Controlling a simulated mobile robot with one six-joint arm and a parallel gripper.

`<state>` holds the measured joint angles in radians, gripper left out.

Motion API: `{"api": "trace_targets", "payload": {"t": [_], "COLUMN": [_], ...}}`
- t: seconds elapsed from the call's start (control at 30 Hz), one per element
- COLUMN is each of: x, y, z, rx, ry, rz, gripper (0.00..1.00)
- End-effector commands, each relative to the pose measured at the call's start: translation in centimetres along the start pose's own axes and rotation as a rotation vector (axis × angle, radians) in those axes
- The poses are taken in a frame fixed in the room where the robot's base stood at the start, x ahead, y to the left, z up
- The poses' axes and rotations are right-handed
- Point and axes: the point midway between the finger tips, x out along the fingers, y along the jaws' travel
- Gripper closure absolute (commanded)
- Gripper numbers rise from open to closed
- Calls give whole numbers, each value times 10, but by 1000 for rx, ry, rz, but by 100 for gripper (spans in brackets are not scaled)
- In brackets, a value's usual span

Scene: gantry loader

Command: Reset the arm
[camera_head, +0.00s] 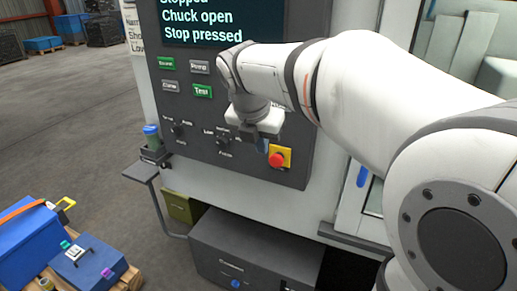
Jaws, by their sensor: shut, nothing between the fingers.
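My white arm reaches in from the right of the head view, bent across the front of a machine's control panel (190,130). My gripper (262,145) hangs at the arm's end, pointing down, in front of the panel. It is just above and left of a red stop button (277,160) on a yellow plate. The gripper is shut and holds nothing. Whether it touches the panel or the button cannot be told. The panel's screen (225,18) reads "Stopped", "Chuck open" and "Stop pressed". My wrist covers part of the panel.
Labelled buttons, such as the green Test button (203,91), and knobs sit left of my gripper. A small shelf (143,172) juts out beside the panel. A dark cabinet (250,255) stands below. Blue boxes (30,240) are at lower left. Grey floor (75,110) is open at left.

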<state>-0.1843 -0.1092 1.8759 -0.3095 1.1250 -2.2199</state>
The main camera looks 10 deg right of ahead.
Motion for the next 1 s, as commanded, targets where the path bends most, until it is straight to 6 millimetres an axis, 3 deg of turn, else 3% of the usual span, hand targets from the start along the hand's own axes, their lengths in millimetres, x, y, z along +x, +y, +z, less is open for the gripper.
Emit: {"api": "trace_targets", "payload": {"t": [0.47, 0.67, 1.0], "x": [-1, 8, 31], "y": [-4, -30, -80], "z": [-4, -29, -92], "rx": [66, 478, 1435], "ry": [7, 48, 154], "rz": [4, 17, -9], "gripper": [100, 100, 100]}}
